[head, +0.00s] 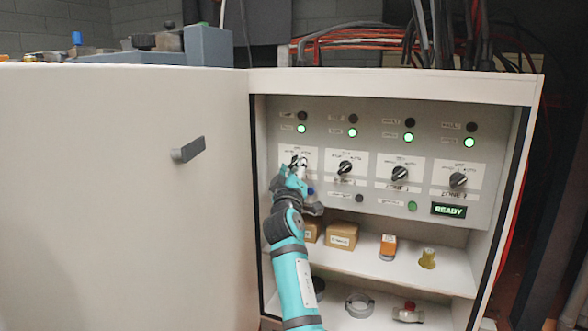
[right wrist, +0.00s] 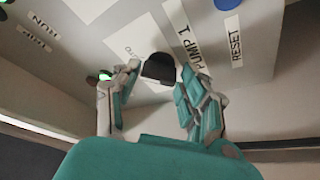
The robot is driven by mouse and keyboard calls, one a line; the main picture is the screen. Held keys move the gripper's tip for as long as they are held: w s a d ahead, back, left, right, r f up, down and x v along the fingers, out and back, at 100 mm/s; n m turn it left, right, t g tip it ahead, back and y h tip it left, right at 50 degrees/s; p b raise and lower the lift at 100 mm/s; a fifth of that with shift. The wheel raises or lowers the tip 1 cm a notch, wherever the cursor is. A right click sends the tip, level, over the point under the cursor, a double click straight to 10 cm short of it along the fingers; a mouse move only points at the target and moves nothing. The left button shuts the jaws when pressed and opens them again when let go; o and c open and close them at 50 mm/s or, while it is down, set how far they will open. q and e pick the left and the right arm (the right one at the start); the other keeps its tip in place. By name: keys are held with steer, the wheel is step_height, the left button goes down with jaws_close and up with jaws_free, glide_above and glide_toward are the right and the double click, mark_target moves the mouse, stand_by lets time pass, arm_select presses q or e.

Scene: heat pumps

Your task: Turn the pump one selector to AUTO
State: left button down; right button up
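The pump one selector is a black knob (right wrist: 158,67) on a white plate, beside the label PUMP 1 (right wrist: 183,35) in the right wrist view. In the head view it is the leftmost of the row of selectors, partly hidden by my right gripper (head: 297,169). In the right wrist view my right gripper (right wrist: 158,75) has its two fingers apart, one on each side of the knob, with narrow gaps showing. Whether either finger touches it is unclear. Which position the knob points to cannot be read. My left gripper is not in view.
Similar selectors (head: 345,168) sit to the right on the panel, under lit green lamps (head: 353,132). A READY display (head: 448,209) is at lower right. The open cabinet door (head: 120,190) fills the left. Shelves below hold boxes (head: 342,236) and small parts.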

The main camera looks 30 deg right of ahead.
steer(key=shift+o, duration=1.4)
steer(key=v, duration=0.7)
steer(key=shift+s+a, duration=0.15)
steer(key=shift+s, duration=0.05)
steer(key=shift+f, duration=0.15)
